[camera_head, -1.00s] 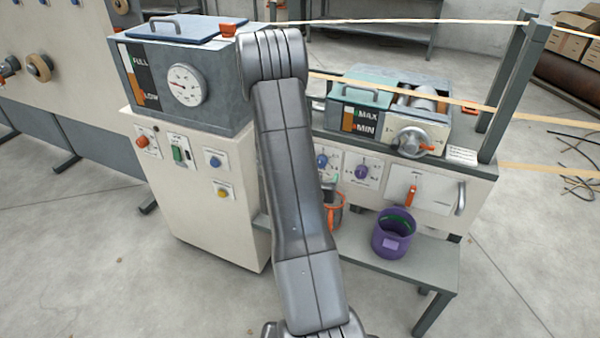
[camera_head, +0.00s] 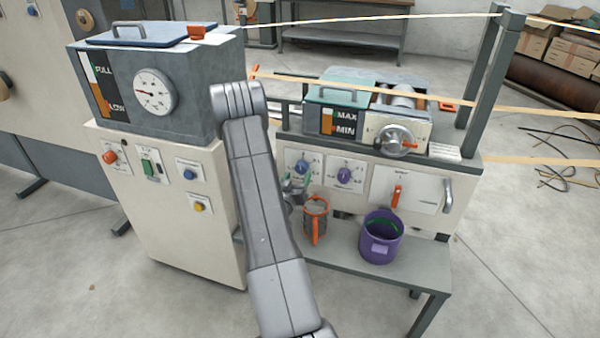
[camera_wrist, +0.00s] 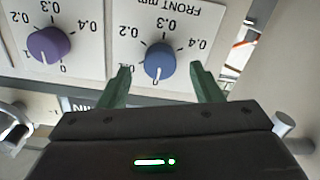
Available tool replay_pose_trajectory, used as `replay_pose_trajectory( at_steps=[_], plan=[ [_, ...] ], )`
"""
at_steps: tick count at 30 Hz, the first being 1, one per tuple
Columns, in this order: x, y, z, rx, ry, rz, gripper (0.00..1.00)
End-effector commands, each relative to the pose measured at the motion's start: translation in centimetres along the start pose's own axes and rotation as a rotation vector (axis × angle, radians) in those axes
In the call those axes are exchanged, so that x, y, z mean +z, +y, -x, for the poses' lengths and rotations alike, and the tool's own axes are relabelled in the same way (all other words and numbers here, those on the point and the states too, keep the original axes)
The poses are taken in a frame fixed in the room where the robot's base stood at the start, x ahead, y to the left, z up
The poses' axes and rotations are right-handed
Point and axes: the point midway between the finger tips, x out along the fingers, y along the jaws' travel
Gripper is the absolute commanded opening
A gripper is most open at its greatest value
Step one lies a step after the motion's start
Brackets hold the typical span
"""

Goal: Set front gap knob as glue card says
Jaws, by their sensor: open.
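The blue front gap knob (camera_wrist: 160,62) shows in the wrist view on a white plate marked FRONT mm, with figures such as 0.2, 0.3 and 0.4. Its white pointer line points down in that picture, near a 0 mark. The knob also shows in the head view (camera_head: 302,167). My gripper (camera_wrist: 161,68) is open, its green fingers apart on either side of the knob's lower part in the picture; I cannot tell whether they touch it. A small white card (camera_head: 461,153) lies at the right of the machine top; its writing is too small to read.
A purple knob (camera_wrist: 48,45) sits on the neighbouring plate. Below the panel, a shelf (camera_head: 425,275) holds a purple bucket (camera_head: 380,240) and an orange-framed pot (camera_head: 315,222). A cabinet with a gauge (camera_head: 155,91) stands left of my arm. An orange lever (camera_head: 397,195) is further right.

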Motion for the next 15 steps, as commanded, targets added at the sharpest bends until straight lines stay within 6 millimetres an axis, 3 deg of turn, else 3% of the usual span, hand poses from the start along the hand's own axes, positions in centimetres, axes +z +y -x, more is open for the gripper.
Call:
replay_pose_trajectory(
  at_steps=[6, 15],
  plan=[
    [0.0, 0.1, -3.1, 0.002, 0.0, -0.001, 0.59],
    [0.0, 0.0, -4.1, -0.001, -0.001, 0.001, 0.59]
  ],
)
